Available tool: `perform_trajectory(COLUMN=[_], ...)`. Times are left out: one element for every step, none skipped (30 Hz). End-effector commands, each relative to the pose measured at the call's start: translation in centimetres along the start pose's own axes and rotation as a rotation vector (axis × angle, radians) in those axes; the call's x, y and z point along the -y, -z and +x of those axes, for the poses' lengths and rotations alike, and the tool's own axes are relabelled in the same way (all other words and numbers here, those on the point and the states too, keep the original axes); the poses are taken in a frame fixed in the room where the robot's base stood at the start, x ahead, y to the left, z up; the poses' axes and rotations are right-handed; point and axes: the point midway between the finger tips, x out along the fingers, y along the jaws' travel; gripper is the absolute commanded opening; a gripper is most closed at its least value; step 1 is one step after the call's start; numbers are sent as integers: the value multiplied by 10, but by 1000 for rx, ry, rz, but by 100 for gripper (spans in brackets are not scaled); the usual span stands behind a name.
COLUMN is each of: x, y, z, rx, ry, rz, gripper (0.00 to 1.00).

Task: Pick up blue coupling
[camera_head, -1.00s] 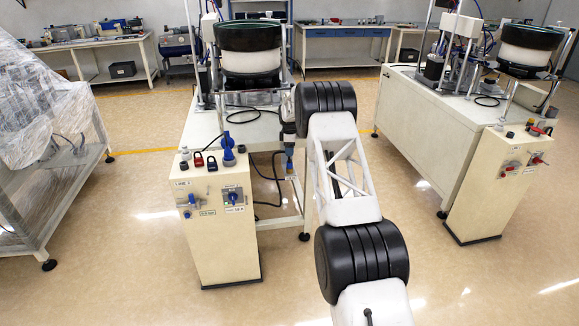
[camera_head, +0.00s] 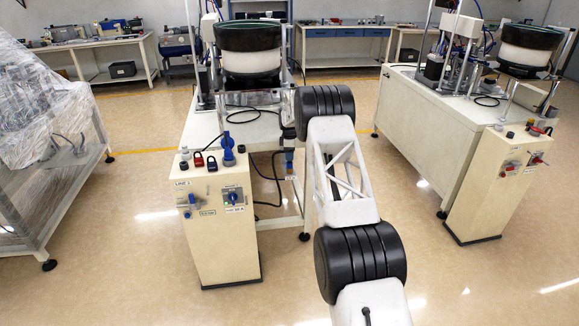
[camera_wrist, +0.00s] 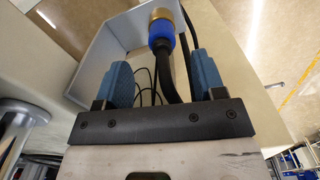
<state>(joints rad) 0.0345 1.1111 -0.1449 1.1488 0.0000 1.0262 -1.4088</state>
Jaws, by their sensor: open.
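The blue coupling (camera_wrist: 161,35) shows in the wrist view, with a brass end (camera_wrist: 172,14) and a black hose running from it toward my gripper. My gripper (camera_wrist: 161,60) is open. Its two blue-grey fingers stand apart to the left and right of the hose, and the coupling appears just beyond the fingertips, roughly centred between them. I cannot tell whether either finger touches the hose.
A pale grey angled bracket or tray (camera_wrist: 92,50) surrounds the coupling's left side and back. In the head view, a control cabinet (camera_head: 222,250) with switches and padlocks stands left of my arm, before a white table (camera_head: 203,130) with a bowl feeder (camera_head: 250,60).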

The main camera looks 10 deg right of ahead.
Motion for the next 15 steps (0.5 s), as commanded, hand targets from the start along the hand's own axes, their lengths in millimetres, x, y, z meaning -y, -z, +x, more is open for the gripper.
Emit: perform_trajectory(x=[0,0,0,1,1,1,2,2,2,2,2,2,3,3,3], y=[0,0,0,0,0,0,0,0,0,0,0,0,1,0,0], z=[1,2,4,6,8,11,14,17,20,22,25,29,32,36,40], rx=[0,0,0,0,0,0,0,0,0,0,0,0,0,0,1], ry=[1,1,1,1,2,2,3,3,2,1,0,1,1,2,3], rz=[0,0,0,0,0,0,0,0,0,0,0,0,0,0,0], gripper=[63,63,63,63,63,63,63,63,63,63,63,63,63,63,63])
